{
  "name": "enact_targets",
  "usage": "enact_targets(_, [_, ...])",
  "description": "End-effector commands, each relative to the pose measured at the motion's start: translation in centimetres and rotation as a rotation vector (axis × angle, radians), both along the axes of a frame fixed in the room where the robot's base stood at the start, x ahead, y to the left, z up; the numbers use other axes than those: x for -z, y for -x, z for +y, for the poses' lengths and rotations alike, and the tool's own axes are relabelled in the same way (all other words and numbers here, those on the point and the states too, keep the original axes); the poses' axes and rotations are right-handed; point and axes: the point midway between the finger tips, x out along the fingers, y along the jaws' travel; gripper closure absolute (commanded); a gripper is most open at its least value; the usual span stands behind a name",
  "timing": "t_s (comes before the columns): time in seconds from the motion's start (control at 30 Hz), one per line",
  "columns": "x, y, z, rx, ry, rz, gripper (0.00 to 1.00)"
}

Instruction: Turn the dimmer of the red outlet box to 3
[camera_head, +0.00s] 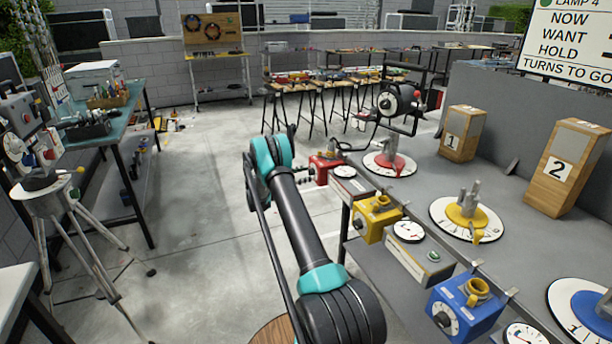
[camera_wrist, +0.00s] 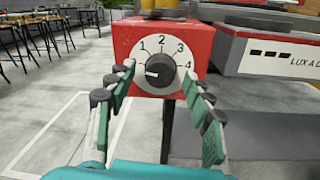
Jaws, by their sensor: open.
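The red outlet box (camera_head: 322,168) hangs at the far end of the bench's front edge. In the wrist view the red outlet box (camera_wrist: 199,32) fills the top middle. Its dimmer (camera_wrist: 160,70) is a dark knob on a white dial with 1, 2, 3 and 4 visible. The white pointer mark points left, below the 1. My gripper (camera_wrist: 158,78) is open, with one finger on each side of the dial. The fingers show apart from the knob, though depth is hard to judge. In the head view my arm hides most of the gripper.
A light grey meter box (camera_wrist: 270,50) sits right of the red box. Yellow (camera_head: 368,222) and blue (camera_head: 462,308) outlet boxes line the bench edge nearer. The bench holds round dials and wooden blocks marked 1 (camera_head: 460,135) and 2 (camera_head: 565,168).

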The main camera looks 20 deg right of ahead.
Motion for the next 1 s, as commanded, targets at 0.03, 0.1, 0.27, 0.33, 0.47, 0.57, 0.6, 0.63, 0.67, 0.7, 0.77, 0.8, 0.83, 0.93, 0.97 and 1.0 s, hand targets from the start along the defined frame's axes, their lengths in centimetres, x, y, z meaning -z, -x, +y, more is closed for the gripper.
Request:
enact_targets(0.03, [0.00,-0.01,-0.18,0.001,0.000,0.000,0.48])
enact_targets(0.1, [0.00,-0.01,-0.28,0.001,0.000,0.000,0.48])
enact_targets(0.27, [0.00,-0.01,-0.27,0.000,0.000,0.000,0.48])
enact_targets(0.33, [0.00,-0.01,-0.27,0.000,0.000,0.000,0.52])
enact_targets(0.47, [0.00,-0.02,-0.25,0.000,0.000,0.000,0.68])
enact_targets(0.57, [0.00,-0.02,-0.25,0.000,0.000,0.000,0.80])
enact_targets(0.6, [0.01,-0.01,-0.25,0.000,0.000,0.000,0.85])
enact_targets(0.63, [0.01,-0.01,-0.24,0.000,0.000,0.000,0.89])
enact_targets(0.67, [0.01,-0.01,-0.24,0.000,0.000,0.000,0.93])
enact_targets(0.7, [0.01,-0.01,-0.24,0.000,0.000,0.000,0.98])
enact_targets(0.77, [0.01,-0.01,-0.24,0.000,0.000,0.000,0.98])
enact_targets(0.8, [0.01,-0.01,-0.24,0.000,0.000,-0.002,0.98])
enact_targets(0.83, [0.01,-0.01,-0.23,0.000,0.000,-0.003,0.98])
enact_targets(0.93, [0.01,-0.01,-0.23,0.000,0.000,-0.017,0.98])
enact_targets(0.97, [0.01,-0.01,-0.23,0.000,-0.001,-0.024,0.98])
enact_targets(1.0, [0.02,-0.01,-0.23,0.000,-0.001,-0.035,0.98])
